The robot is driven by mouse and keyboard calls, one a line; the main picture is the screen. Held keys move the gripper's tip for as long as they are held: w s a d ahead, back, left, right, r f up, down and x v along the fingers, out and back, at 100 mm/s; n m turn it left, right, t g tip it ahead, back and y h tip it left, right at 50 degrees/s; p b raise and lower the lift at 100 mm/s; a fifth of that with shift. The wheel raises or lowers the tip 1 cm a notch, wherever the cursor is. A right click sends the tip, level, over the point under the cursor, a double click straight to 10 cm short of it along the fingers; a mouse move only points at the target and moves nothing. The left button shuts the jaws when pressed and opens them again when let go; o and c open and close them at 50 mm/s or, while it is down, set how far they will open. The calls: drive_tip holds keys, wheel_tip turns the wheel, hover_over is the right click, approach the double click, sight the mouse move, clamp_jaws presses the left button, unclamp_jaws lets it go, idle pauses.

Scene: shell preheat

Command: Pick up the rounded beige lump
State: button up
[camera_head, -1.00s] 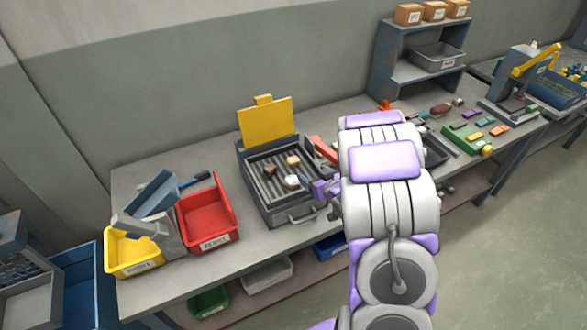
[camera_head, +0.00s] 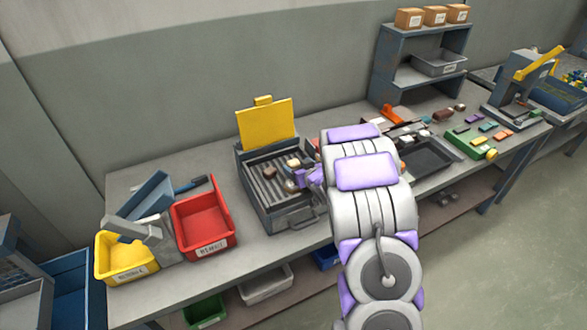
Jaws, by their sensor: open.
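A ribbed grey heater tray (camera_head: 262,192) with a raised yellow lid stands on the bench. Several small lumps lie on its ribs. A brown lump (camera_head: 269,173) is at the left, a tan-beige lump (camera_head: 293,163) is toward the back right, and a paler beige lump (camera_head: 289,186) is nearer the front. My gripper (camera_head: 298,177) is open at the tray's right side, beside the two beige lumps. It partly covers the paler one. I cannot tell whether it touches either lump. The lumps are too small to tell which is the rounder.
A red bin (camera_head: 205,222) and a yellow bin (camera_head: 124,258) stand left of the tray. A dark flat tray (camera_head: 427,157) and small coloured blocks are to the right. A grey shelf (camera_head: 385,65) with boxes stands behind. My arm hides the bench right of the heater.

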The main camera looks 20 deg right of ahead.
drive_tip(key=shift+w+f, duration=0.1)
drive_tip(key=shift+w, duration=0.3)
drive_tip(key=shift+c, duration=0.4)
drive_tip(key=c, duration=1.1)
